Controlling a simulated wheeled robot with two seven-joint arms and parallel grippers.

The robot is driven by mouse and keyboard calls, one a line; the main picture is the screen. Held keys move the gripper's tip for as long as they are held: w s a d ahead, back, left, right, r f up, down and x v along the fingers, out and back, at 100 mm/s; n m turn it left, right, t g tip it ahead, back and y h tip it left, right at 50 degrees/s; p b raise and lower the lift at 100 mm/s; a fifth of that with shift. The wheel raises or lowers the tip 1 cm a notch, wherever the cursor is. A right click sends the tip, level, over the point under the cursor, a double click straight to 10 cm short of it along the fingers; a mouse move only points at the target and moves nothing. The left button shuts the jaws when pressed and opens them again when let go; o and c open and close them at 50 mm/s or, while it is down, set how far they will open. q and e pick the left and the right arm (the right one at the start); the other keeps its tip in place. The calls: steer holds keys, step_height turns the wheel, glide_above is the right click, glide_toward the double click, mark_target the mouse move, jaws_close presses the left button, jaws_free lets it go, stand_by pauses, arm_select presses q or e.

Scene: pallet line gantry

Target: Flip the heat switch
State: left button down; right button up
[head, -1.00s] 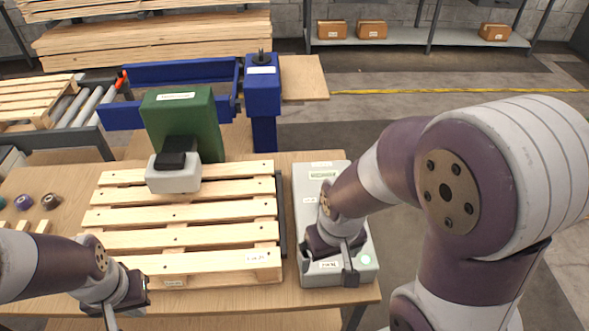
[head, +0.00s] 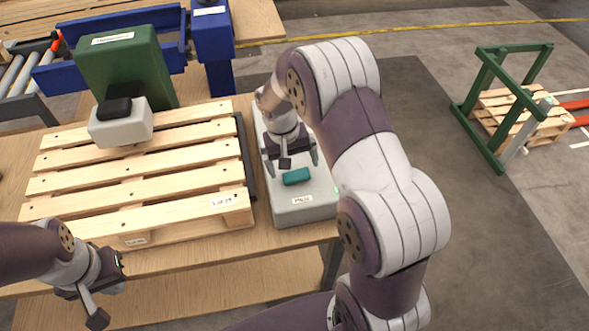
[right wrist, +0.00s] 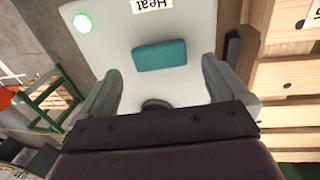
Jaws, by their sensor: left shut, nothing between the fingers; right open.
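The heat switch is a teal rocker (head: 296,176) on the grey control box (head: 305,213), above a small white label. In the right wrist view the teal rocker (right wrist: 160,55) sits beside a label reading "Heat" (right wrist: 152,5). A green lamp (right wrist: 83,22) glows near the box corner. My right gripper (head: 291,163) is open just over the box, at the rocker's far side. My left gripper (head: 105,304) is shut and empty, before the pallet's front left.
A wooden pallet (head: 150,185) lies on the table left of the box, with a dark bar along its right edge. A green block with a grey-white head (head: 121,125) stands over its back left. A green frame (head: 490,110) stands on the floor at right.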

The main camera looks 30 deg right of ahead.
mark_target(295, 174)
steer(key=shift+s+d+f, duration=0.1)
steer(key=shift+f, duration=0.7)
steer(key=shift+s+d+f, duration=0.1)
steer(key=shift+f, duration=0.65)
steer(key=shift+w, duration=0.1)
